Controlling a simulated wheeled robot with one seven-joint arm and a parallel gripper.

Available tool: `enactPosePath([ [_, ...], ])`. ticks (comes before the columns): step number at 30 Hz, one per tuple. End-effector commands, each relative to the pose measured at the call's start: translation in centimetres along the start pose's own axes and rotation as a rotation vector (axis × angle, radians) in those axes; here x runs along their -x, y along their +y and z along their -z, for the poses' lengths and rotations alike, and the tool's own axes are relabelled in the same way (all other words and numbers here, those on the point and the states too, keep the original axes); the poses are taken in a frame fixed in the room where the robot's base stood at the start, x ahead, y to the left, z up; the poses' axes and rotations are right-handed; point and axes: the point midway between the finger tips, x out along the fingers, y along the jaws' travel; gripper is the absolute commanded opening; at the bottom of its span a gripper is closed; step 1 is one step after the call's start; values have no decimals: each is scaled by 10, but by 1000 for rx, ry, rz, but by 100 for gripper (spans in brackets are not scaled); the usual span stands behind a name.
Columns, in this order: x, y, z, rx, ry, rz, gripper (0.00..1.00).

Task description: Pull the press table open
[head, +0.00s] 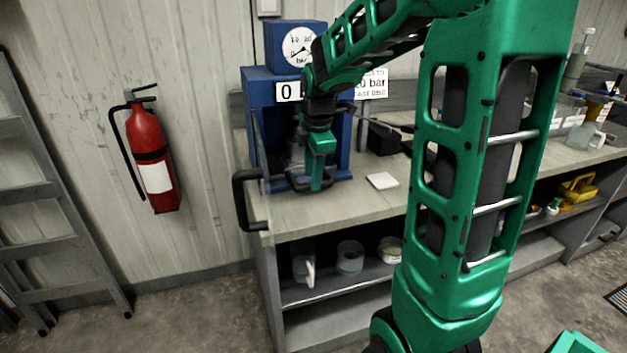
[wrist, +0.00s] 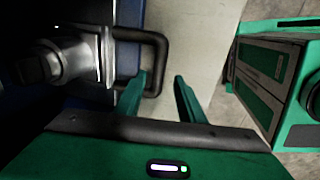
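The blue press (head: 262,120) stands on the bench with a round gauge on top. Its table is mostly hidden behind my arm and gripper; a dark handle (head: 296,184) shows at its front. My gripper (head: 317,186) points down at this handle. In the wrist view, the black U-shaped handle (wrist: 160,52) sticks out to the right from the press. The fingers of my gripper (wrist: 162,76) are apart, with the handle's outer bar between their tips. I cannot tell whether either finger touches it. A silver metal part (wrist: 85,58) is left of the handle.
A clear guard with a black handle (head: 247,200) stands at the bench's left end. A white pad (head: 382,180) lies right of the press. Cups (head: 350,258) stand on the shelf below. A red extinguisher (head: 150,155) hangs on the wall. Floor in front is partly clear.

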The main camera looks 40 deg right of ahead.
Motion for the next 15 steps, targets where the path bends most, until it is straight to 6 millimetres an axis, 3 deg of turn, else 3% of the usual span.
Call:
enactPosePath([
  [6, -22, 0, -1, -2, 0, 1, 36],
  [15, -26, 0, -1, -2, 0, -2, 36],
])
